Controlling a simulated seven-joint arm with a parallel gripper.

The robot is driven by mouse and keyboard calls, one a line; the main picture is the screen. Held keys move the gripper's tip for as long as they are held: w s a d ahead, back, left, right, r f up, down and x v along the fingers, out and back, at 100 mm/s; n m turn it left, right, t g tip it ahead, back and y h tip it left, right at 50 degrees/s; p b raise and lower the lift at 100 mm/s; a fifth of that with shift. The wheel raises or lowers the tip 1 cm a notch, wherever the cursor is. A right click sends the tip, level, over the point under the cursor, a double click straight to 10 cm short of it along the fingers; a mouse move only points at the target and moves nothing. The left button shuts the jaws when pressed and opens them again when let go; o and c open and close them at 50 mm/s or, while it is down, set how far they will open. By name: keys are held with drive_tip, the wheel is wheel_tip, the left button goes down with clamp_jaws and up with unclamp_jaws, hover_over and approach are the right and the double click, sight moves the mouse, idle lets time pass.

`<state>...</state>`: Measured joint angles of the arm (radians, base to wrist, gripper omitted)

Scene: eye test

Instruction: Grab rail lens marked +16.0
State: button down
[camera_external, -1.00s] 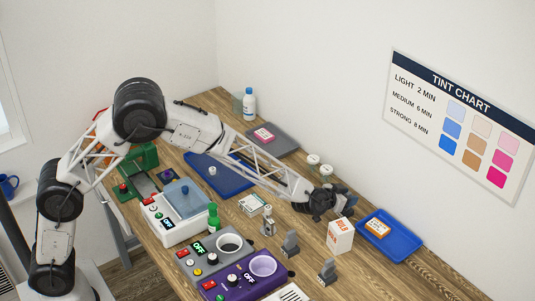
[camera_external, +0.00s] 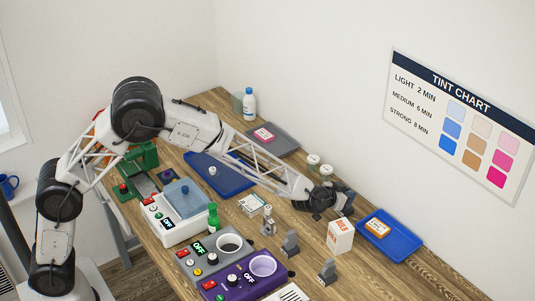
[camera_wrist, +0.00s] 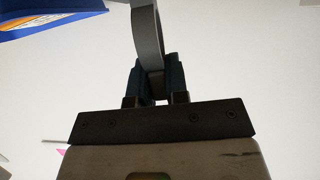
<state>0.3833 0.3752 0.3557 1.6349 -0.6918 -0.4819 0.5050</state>
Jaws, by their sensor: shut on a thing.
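My gripper (camera_external: 344,199) is at the end of the outstretched arm, above the right part of the table and behind the bulb box. In the wrist view my gripper (camera_wrist: 156,80) is shut on a grey curved rim (camera_wrist: 147,35), seen nearly edge-on, which looks like the rail lens. It rises up out of the fingers. No +16.0 marking can be read on it. In the outside view the held piece is dark, small and mostly merged with the fingers.
A white bulb box (camera_external: 340,236) stands just in front of my gripper. A blue tray (camera_external: 408,248) holding an orange-labelled box (camera_external: 378,229) is to the right. Two grey stands (camera_external: 290,243) (camera_external: 327,271) stand nearer the front. Two small jars (camera_external: 313,160) (camera_external: 326,172) stand behind the arm.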

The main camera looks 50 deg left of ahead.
wheel_tip(320, 180, up, 9)
drive_tip(key=shift+r, duration=0.1)
idle(0.4)
idle(0.6)
